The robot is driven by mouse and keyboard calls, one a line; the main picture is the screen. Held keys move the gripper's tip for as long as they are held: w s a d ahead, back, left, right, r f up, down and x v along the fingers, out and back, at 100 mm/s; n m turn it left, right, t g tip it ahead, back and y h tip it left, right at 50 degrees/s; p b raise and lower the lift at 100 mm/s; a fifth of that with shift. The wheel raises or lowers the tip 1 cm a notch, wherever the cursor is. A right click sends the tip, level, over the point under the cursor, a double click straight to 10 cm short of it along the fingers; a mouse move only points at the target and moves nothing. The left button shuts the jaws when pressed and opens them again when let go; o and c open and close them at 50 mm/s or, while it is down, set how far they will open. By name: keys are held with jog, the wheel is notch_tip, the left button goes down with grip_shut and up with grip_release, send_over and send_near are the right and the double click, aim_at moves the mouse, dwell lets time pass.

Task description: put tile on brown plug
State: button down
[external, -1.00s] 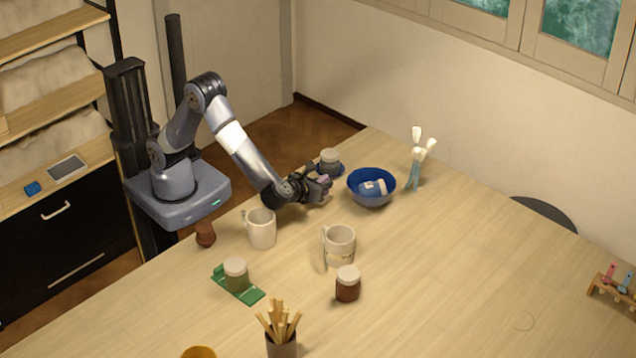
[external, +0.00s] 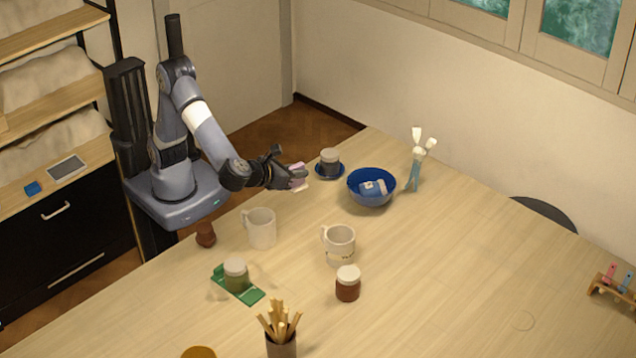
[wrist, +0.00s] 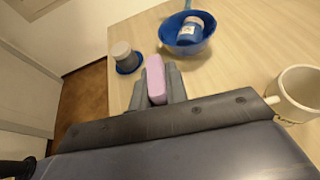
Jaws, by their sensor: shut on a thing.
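A pink tile (external: 297,172) is held in my gripper (external: 288,177), raised above the table near its far left edge. In the wrist view the pink tile (wrist: 155,76) stands out lengthwise between the two dark fingers of my gripper (wrist: 157,92), which are shut on it. The brown plug (external: 205,234) stands at the left edge of the table, left of a white mug, apart from my gripper. It does not show in the wrist view.
A grey jar (external: 330,160) on a blue saucer and a blue bowl (external: 370,196) with a blue jar inside are near my gripper. Two white mugs (external: 262,229) (external: 339,243), a green holder (external: 248,293) with a jar and a brown jar (external: 348,286) stand nearer. The right side is mostly clear.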

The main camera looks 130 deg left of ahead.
jog(key=s+d+r+m+t+h, duration=0.1)
jog(key=s+d+m+t, duration=0.1)
jog(key=d, duration=0.5)
jog(key=s+d+r+m+t, duration=0.1)
jog(key=d+r+m+t, duration=0.1)
jog(key=d, duration=0.5)
jog(key=m+t+h, duration=0.3)
jog(key=t, duration=0.1)
send_over(204, 227)
notch_tip(204, 227, down, 8)
jog(key=shift+f, duration=0.2)
jog(key=c, duration=1.4)
grip_release()
